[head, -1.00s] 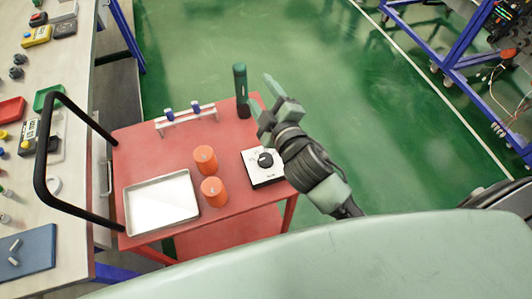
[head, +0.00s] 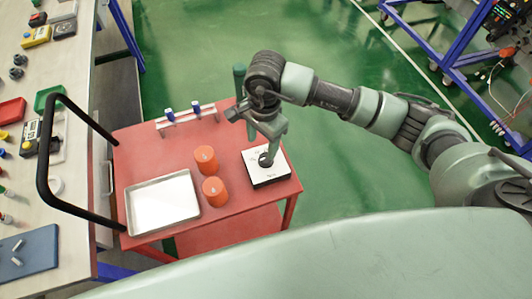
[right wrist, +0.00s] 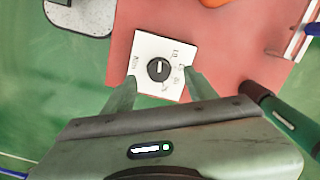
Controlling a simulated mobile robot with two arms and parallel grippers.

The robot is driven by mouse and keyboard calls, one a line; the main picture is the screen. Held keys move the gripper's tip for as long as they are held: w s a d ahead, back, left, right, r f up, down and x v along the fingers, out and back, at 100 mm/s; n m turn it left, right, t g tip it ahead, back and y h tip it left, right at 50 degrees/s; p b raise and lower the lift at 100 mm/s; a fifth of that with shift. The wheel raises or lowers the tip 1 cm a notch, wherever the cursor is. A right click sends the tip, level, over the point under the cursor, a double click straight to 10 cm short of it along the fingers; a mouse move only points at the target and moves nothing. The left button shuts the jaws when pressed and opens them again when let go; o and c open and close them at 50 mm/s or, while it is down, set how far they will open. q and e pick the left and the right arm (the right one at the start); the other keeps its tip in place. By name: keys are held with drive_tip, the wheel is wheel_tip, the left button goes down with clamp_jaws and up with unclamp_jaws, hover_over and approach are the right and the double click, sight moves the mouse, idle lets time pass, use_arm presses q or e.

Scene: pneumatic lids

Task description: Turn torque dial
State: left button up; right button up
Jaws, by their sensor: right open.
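The torque dial is a black round knob (head: 264,160) with a white pointer line, on a white square plate with printed marks (head: 272,175). It sits at the right edge of the red cart. In the right wrist view the knob (right wrist: 159,69) lies ahead of the fingers, roughly centred between them. In the right wrist view my right gripper (right wrist: 163,88) is open and empty. I cannot tell whether its fingertips touch the plate. My left gripper is out of view.
A green-handled tool (head: 239,78) stands upright close behind my right gripper. Two orange cylinders (head: 205,158) stand left of the dial. A metal tray (head: 162,202) and a small rack (head: 186,117) are also on the red cart (head: 145,150). A workbench lies at left.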

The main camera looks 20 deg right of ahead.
sight(266, 155)
drive_tip(key=shift+w+d+h, duration=0.1)
drive_tip(key=shift+d+h, duration=0.2)
drive_tip(key=shift+d, duration=0.35)
drive_tip(key=shift+f, duration=0.4)
wheel_tip(266, 155, down, 7)
drive_tip(key=shift+a+r+p, duration=0.1)
drive_tip(key=shift+p, duration=1)
clamp_jaws()
